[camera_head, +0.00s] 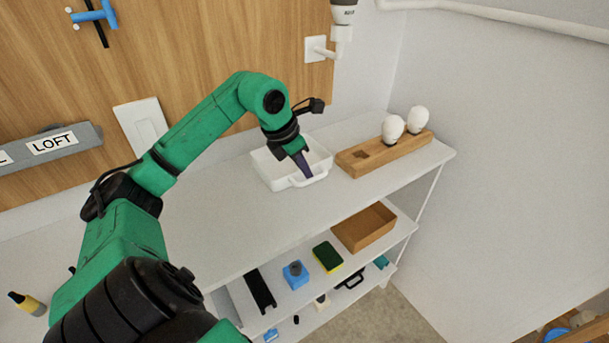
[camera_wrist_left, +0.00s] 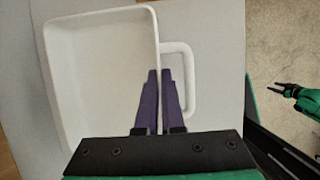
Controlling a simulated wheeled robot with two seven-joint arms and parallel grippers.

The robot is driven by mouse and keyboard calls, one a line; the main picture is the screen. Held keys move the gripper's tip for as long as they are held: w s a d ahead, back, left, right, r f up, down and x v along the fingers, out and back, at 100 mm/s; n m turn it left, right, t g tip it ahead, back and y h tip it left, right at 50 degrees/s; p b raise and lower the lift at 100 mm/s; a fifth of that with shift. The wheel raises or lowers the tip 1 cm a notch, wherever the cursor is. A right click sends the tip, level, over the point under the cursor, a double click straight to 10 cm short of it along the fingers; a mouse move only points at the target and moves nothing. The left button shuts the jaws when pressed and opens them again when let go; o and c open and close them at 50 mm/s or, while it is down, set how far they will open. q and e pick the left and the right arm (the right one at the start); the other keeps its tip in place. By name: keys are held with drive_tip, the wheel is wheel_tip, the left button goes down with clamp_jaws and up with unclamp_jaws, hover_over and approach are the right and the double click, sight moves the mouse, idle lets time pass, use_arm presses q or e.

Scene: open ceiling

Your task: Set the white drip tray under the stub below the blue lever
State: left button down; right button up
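The white drip tray (camera_head: 268,176) sits on the top shelf board in the head view, with its loop handle toward the front. In the left wrist view the tray (camera_wrist_left: 100,75) fills the left half, with the handle at its right wall. My left gripper (camera_head: 306,172) points down at the tray's handle side. Its purple fingers (camera_wrist_left: 159,78) are close together, with the tray's wall between them. The blue lever (camera_head: 93,16) is at the top left on the wooden panel; I cannot make out the stub below it. My right gripper (camera_wrist_left: 281,89) is small, with fingers apart and empty.
A wooden block with white bulbs (camera_head: 385,150) stands right of the tray. The top board (camera_head: 225,225) is clear left of it, beneath my left arm. A lower shelf holds a brown box (camera_head: 364,227) and a sponge (camera_head: 327,257). A grey LOFT sign (camera_head: 50,146) juts out at left.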

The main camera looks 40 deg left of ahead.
use_arm(q)
drive_tip(key=shift+f, duration=0.35)
drive_tip(key=shift+a, duration=0.1)
use_arm(e)
drive_tip(key=shift+d, duration=0.2)
use_arm(q)
drive_tip(key=shift+f, duration=0.15)
drive_tip(key=c, duration=1.1)
unclamp_jaws()
drive_tip(key=shift+o, duration=0.2)
use_arm(e)
drive_tip(key=shift+d+f, duration=0.1)
drive_tip(key=shift+d, duration=0.15)
